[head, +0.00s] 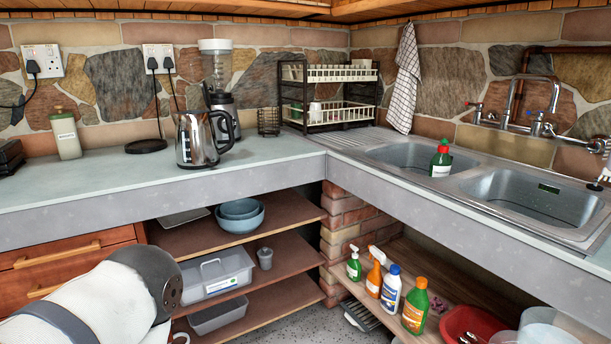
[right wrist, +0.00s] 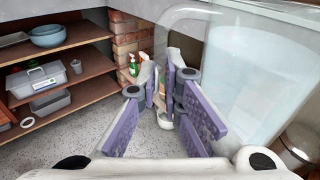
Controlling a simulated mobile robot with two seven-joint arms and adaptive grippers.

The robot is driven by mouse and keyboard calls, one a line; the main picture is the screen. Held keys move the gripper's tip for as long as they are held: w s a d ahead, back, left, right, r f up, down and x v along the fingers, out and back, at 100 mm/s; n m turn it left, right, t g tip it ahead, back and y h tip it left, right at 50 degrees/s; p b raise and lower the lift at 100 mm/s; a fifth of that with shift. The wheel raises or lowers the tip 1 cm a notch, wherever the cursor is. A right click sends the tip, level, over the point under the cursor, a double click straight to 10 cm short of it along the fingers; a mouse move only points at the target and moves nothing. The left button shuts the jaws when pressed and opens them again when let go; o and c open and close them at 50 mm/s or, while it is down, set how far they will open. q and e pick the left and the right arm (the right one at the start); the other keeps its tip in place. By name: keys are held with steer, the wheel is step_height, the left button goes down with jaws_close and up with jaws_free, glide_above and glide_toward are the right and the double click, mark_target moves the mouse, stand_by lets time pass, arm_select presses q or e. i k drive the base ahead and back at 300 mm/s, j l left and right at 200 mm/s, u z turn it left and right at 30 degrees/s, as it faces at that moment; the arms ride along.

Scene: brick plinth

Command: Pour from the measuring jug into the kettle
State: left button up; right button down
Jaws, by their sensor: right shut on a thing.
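The kettle (head: 197,140), shiny metal with a black handle on its right, stands upright on the left worktop in the head view. The measuring jug (right wrist: 265,75) is large and clear and fills the right of the right wrist view. Its handle passes between the fingers of my right gripper (right wrist: 161,75), which is shut on it. I cannot tell whether the jug holds anything. In the head view my left arm comes in at the lower left, and its gripper is out of the picture. My right gripper does not show clearly there.
The black kettle base (head: 146,146) lies left of the kettle, with a blender (head: 219,90) behind it. A dish rack (head: 330,95) stands in the corner. A double sink (head: 530,197) is on the right. Bottles (head: 415,306) and a red bowl (head: 470,322) sit below.

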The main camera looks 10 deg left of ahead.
mark_target(196, 143)
steer(key=u, duration=0.95)
steer(key=i+j, duration=0.05)
